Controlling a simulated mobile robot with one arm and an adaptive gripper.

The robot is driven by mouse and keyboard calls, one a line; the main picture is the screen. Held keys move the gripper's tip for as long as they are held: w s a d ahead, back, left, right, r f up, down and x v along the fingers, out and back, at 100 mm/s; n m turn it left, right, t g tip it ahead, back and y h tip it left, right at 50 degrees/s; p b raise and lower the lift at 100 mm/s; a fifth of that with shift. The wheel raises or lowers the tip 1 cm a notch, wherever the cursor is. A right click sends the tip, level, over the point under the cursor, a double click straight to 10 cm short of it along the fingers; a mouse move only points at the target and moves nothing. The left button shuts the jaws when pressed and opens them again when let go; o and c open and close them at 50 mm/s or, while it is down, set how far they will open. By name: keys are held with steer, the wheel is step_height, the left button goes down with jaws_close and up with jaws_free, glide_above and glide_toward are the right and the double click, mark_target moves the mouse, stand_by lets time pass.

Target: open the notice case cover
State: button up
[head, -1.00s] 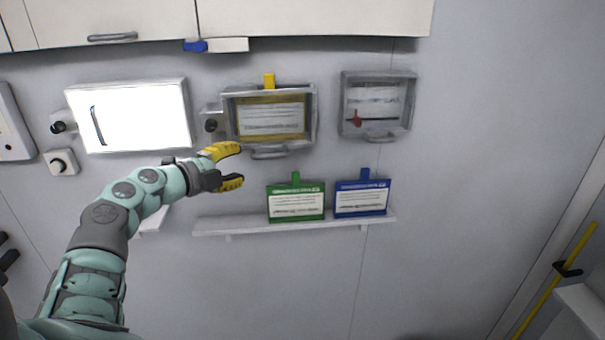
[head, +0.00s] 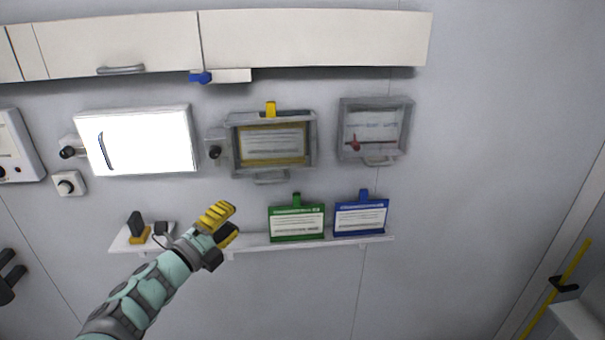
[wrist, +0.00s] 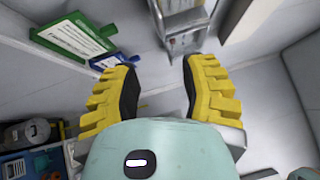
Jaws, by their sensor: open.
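The notice case (head: 316,145) is a grey wall-mounted frame holding a yellow-edged notice (head: 272,146). Its cover looks shut, with a grey handle (head: 271,177) at its lower edge. A yellow tab (head: 270,109) stands on top, and a black knob (head: 214,152) is at its left. My gripper (head: 232,224), with yellow fingers, is open and empty, below and left of the handle and apart from it. In the wrist view the open fingers (wrist: 162,78) have nothing between them; a grey framed thing with a handle (wrist: 186,42) shows beyond, and I cannot tell which case it is.
A second grey case (head: 407,130) with a red item hangs to the right. A shelf (head: 340,241) below bears a green card (head: 297,222) and a blue card (head: 361,217). A bright white panel (head: 150,140) is at left. Cupboards (head: 320,38) hang above.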

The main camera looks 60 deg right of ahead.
mark_target(272, 182)
steer(key=d, duration=0.3)
steer(key=d+r, duration=0.1)
steer(key=d, duration=0.3)
steer(key=d+b, duration=0.1)
steer(key=d, duration=0.2)
steer(key=shift+d+r, duration=0.15)
steer(key=shift+d, duration=0.05)
steer(key=shift+d+r+b, duration=0.15)
steer(key=shift+d+b, duration=0.85)
steer(key=shift+d, duration=0.2)
steer(key=shift+d+r+b, duration=0.15)
steer(key=shift+d+b, duration=0.85)
steer(key=shift+d, duration=0.15)
jaws_close()
steer(key=shift+w, duration=0.1)
